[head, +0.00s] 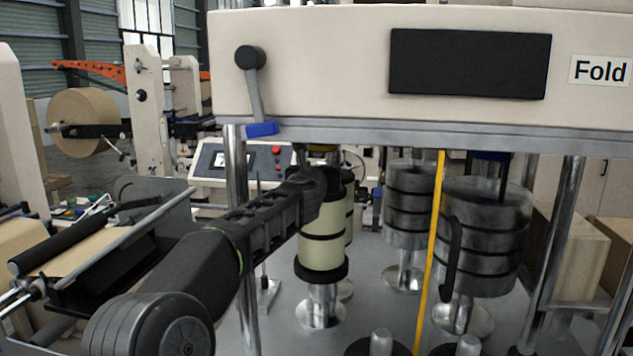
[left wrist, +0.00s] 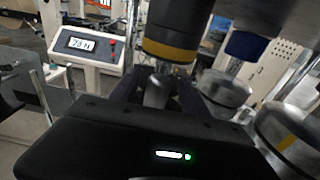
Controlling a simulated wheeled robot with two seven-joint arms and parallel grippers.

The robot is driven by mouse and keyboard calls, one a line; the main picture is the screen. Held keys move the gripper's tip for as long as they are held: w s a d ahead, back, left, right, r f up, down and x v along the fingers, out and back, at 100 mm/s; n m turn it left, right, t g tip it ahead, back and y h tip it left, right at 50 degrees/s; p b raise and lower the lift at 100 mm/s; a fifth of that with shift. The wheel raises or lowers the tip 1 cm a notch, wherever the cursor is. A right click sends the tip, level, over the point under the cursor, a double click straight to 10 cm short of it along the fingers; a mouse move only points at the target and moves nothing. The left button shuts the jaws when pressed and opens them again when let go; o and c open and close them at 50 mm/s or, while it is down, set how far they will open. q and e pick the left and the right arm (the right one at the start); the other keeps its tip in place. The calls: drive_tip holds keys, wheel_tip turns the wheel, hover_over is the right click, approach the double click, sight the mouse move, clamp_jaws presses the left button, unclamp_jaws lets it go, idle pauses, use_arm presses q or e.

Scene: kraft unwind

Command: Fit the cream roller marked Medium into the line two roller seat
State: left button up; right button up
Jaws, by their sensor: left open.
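A cream roller (head: 322,252) with black bands stands upright below the machine beam, above a round metal foot. No Medium marking is readable. A dark fitting with a yellow band (left wrist: 170,50) hangs above it; the band also shows under the beam in the head view (head: 322,148). My left gripper (head: 318,180) is at the top of the cream roller, overlapping it in the picture. In the left wrist view its open fingers (left wrist: 157,92) lie either side of a metal post below the yellow-banded fitting. I cannot tell whether they touch it. My right gripper is not in view.
Grey banded rollers (head: 484,240) stand to the right, behind a yellow upright strip (head: 430,250). The beam marked Fold (head: 300,80) crosses above, with a blue-ended lever (head: 254,95). A control panel (head: 245,160) stands behind. Metal posts flank the work space.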

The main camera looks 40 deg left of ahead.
use_arm(q)
drive_tip(key=b+v, duration=0.1)
drive_tip(key=v, duration=0.7)
drive_tip(key=shift+f, duration=0.1)
idle(0.6)
